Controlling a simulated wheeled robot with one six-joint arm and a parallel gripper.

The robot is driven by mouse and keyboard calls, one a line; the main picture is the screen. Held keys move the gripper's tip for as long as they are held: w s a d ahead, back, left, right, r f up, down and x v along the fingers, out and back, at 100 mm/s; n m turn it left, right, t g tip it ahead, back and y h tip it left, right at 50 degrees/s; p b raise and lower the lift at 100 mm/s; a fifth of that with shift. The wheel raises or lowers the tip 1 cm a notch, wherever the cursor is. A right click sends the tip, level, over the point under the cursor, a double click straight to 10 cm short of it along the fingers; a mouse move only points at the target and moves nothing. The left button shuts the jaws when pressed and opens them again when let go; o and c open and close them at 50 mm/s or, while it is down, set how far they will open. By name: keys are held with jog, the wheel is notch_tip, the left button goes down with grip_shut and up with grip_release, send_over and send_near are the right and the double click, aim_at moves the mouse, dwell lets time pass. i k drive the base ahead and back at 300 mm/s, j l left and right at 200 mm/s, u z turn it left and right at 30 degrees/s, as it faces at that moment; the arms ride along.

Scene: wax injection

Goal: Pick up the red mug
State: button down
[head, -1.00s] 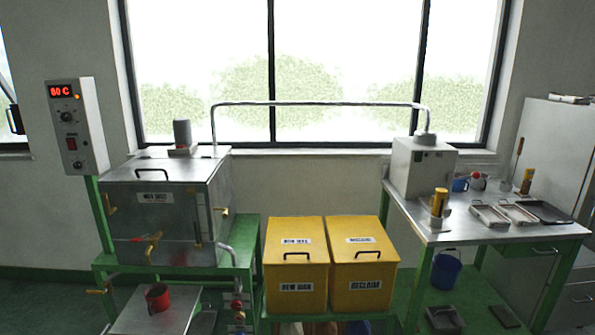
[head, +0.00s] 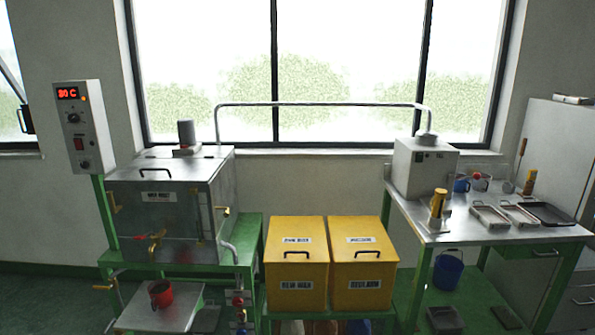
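The red mug (head: 160,294) stands upright on a low metal-topped stand (head: 186,310) at the lower left of the head view. It is below the brass tap (head: 156,243) on the front of the metal wax tank (head: 165,208). Its dark inside shows from above. My gripper is not in view, and no part of my arm shows near the mug.
Two yellow bins (head: 296,264) stand right of the tank, on a green stand. A metal table (head: 430,233) at the right holds a white machine (head: 424,167), a blue mug (head: 461,184) and trays (head: 490,216). A blue bucket (head: 447,272) is beneath it. Pipes and valves (head: 238,302) are right of the mug.

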aim_at(159, 297)
jog(key=u, duration=1.25)
